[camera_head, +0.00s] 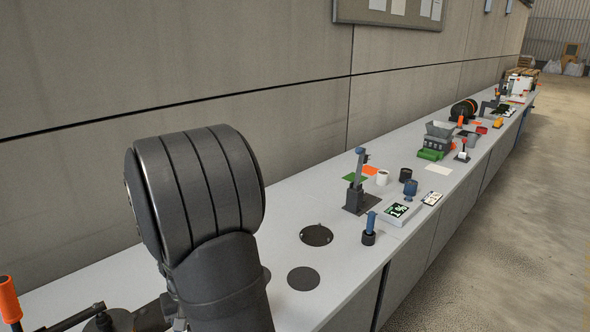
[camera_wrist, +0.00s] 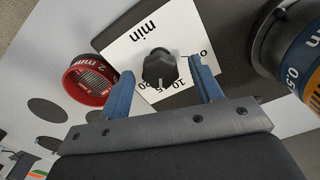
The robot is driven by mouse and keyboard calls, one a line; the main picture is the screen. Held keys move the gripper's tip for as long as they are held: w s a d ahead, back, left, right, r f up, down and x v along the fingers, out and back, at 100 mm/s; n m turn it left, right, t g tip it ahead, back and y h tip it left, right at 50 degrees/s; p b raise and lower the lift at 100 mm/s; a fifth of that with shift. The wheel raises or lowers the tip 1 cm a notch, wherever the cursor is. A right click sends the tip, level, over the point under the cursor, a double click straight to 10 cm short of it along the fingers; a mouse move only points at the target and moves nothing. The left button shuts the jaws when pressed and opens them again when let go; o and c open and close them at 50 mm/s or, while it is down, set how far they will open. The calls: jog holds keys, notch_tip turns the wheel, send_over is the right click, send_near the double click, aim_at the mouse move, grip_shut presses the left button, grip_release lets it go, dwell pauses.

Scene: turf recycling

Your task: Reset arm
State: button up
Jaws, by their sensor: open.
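In the wrist view my gripper (camera_wrist: 163,92) is open. Its two blue fingers stand apart and nothing is held between them. A black timer knob (camera_wrist: 160,68) on a white dial plate (camera_wrist: 125,48) marked "min" shows beyond and between the fingertips. I cannot tell how far the fingers are from the plate. In the head view a large dark arm link of mine fills the left foreground, and my gripper does not show there.
A red-rimmed sieve (camera_wrist: 90,80) marked "2 mm" is close to the left finger. A blue-banded sieve (camera_wrist: 300,55) stands at the right. In the head view the long bench (camera_head: 335,275) carries a dark stand (camera_head: 356,190), a scale (camera_head: 400,212) and a green-based device (camera_head: 436,142) farther back.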

jog(key=n, duration=0.7)
dwell(0.4)
notch_tip(320, 180, up, 18)
jog(key=shift+f, duration=0.25)
dwell(0.4)
jog(key=shift+f, duration=0.1)
notch_tip(320, 180, down, 17)
jog(key=shift+f, duration=0.2)
jog(key=shift+m, duration=0.4)
jog(key=shift+n, duration=0.3)
dwell(0.3)
